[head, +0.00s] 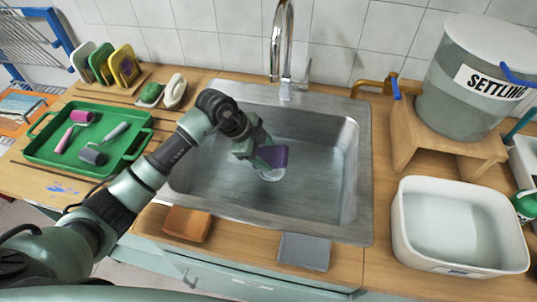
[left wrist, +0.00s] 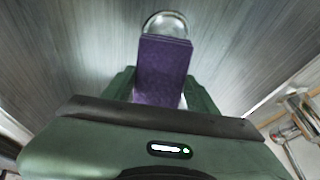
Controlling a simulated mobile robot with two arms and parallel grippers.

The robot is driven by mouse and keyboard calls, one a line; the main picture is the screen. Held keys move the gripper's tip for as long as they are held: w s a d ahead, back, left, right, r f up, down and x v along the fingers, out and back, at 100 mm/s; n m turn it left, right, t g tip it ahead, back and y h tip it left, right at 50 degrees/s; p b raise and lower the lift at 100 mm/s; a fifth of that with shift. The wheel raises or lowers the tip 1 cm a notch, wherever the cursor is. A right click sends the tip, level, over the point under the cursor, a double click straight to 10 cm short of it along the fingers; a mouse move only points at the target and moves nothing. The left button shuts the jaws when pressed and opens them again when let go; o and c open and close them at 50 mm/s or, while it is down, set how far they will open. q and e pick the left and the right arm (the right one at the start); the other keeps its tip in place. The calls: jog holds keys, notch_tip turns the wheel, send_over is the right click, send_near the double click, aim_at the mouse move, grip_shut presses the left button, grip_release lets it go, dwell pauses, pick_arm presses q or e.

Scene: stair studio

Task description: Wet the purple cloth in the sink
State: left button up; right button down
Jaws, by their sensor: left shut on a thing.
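The purple cloth (head: 272,157) is a small folded piece held over the metal sink (head: 325,205), near the round drain (head: 272,175). My left gripper (head: 262,154) reaches into the sink and is shut on the cloth. The left wrist view shows the cloth (left wrist: 163,68) between the green fingers, with the drain (left wrist: 165,24) just beyond it. I cannot tell whether the cloth touches the sink floor or is wet. The chrome faucet (head: 281,45) rises behind the sink; no stream of water is visible. My right gripper is out of view.
A green tray (head: 45,152) with rollers lies on the left. A white basin (head: 405,235) and a grey bucket (head: 435,105) on a wooden stand are on the right. An orange block (head: 186,224) and a grey block (head: 304,251) sit at the sink's front edge.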

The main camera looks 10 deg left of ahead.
pick_arm(q)
jog(key=shift+r, duration=0.15)
notch_tip(320, 180, up, 5)
jog(key=p, duration=0.5)
jog(key=shift+r, duration=0.15)
notch_tip(320, 180, up, 6)
jog(key=p, duration=0.5)
jog(key=shift+f, duration=0.2)
dwell(0.5)
dwell(1.0)
notch_tip(320, 180, up, 4)
jog(key=p, duration=0.5)
send_over(266, 156)
jog(key=shift+s+b, duration=0.1)
jog(key=shift+b, duration=0.2)
